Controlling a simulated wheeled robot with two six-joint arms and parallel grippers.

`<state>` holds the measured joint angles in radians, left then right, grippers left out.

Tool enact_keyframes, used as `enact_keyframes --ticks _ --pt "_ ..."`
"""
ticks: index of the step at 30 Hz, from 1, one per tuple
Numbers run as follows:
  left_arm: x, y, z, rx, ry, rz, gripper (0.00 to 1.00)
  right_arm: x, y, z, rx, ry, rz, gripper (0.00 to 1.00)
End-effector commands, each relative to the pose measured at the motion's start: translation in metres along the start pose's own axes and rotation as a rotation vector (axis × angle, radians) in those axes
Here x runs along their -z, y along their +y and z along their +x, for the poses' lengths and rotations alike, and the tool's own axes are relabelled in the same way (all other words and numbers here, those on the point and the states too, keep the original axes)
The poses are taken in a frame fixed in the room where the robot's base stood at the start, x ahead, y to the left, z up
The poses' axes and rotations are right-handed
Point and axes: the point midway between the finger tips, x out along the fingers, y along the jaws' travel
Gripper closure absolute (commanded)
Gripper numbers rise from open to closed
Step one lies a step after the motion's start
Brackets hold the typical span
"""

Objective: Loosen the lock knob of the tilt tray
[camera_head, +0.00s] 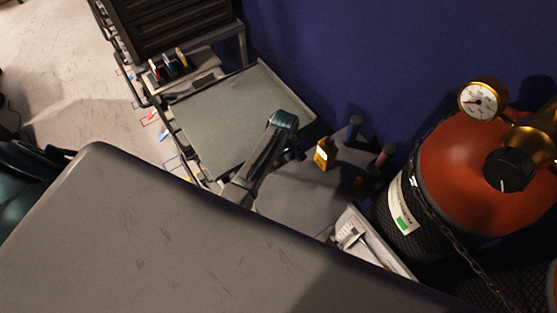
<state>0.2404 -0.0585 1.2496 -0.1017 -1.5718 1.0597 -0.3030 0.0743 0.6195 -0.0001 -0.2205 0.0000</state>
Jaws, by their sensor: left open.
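The tilt tray (223,112) is a flat grey-green panel with a thin raised rim, on a dark cart frame left of centre. My left arm reaches up from the lower middle across the tray's near right edge. It bends at a teal joint, and my left gripper (298,154) hangs just beyond, close to the tray's right side. The gripper is small and dark here and stands open, with nothing visibly held. I cannot make out the lock knob; the arm or tray may hide it. My right gripper is out of view.
An orange-topped cylinder (455,165) with a gauge (481,101), black knob (510,170) and chain stands right. A yellow bottle (324,153) stands on a grey surface (305,195) by a white bin (365,245). A large grey surface blocks the near view.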

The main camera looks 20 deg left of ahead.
Motion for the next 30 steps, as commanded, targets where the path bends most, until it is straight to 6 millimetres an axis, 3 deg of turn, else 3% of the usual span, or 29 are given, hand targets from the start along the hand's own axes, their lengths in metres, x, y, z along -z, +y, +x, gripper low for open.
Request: enact_keyframes --ticks 7,16,23,30 --pt "0.000 0.000 0.020 0.000 0.000 0.000 0.41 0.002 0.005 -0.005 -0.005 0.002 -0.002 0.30" --pt "0.000 0.001 0.022 -0.002 0.001 0.000 0.41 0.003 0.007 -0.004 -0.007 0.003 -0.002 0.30" --pt "0.000 0.001 0.022 -0.001 0.001 0.000 0.84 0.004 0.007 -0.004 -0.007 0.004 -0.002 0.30" --pt "0.000 -0.003 0.024 -0.075 0.001 0.000 0.85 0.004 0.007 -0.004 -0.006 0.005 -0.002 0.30"
